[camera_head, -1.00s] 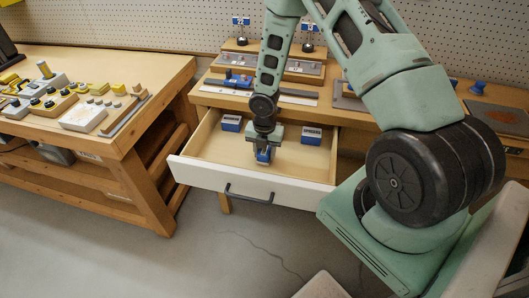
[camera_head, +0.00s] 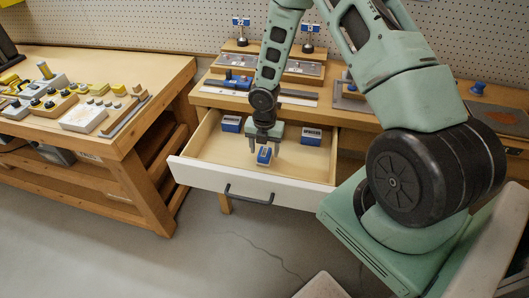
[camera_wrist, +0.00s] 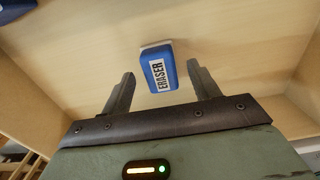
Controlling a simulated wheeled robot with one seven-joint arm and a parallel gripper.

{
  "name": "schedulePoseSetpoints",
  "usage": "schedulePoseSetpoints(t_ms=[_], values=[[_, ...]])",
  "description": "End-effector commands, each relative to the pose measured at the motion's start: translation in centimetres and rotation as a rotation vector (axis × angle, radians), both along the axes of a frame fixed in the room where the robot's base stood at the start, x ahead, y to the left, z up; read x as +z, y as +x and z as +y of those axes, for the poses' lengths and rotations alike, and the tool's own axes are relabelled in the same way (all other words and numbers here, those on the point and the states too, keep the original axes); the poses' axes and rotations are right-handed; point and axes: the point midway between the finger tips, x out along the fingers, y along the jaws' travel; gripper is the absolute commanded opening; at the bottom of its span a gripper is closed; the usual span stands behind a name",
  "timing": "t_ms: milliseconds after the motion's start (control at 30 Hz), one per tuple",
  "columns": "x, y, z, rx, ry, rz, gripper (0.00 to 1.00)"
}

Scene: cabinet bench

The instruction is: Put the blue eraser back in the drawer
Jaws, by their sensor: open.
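The blue eraser (camera_head: 264,155), with a white label reading ERASER, lies on the floor of the open drawer (camera_head: 205,174). It also shows in the wrist view (camera_wrist: 158,68), apart from both fingers and just beyond the space between their tips. My gripper (camera_head: 266,146) is above the eraser, pointing down into the drawer. In the wrist view my gripper (camera_wrist: 160,80) has its fingers spread wide with nothing between them.
Two blue-and-white boxes, one at the back left (camera_head: 231,123) and one at the right (camera_head: 312,136), stand in the drawer. The bench top (camera_head: 225,94) above holds fixtures. A second table (camera_head: 165,75) with yellow and grey parts stands to the left.

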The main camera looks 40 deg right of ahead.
Motion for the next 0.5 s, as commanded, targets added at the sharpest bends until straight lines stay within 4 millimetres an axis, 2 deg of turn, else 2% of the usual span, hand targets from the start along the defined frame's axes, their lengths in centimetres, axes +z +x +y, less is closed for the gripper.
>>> schedulePoseSetpoints(t_ms=[100, 300, 500], values=[[2.8, 0.1, -0.1, -0.002, -0.001, -0.004, 0.61], [6.9, 0.1, -0.1, -0.003, 0.000, -0.004, 0.61], [9.3, 0.0, 0.0, -0.002, 0.000, -0.001, 0.61]])
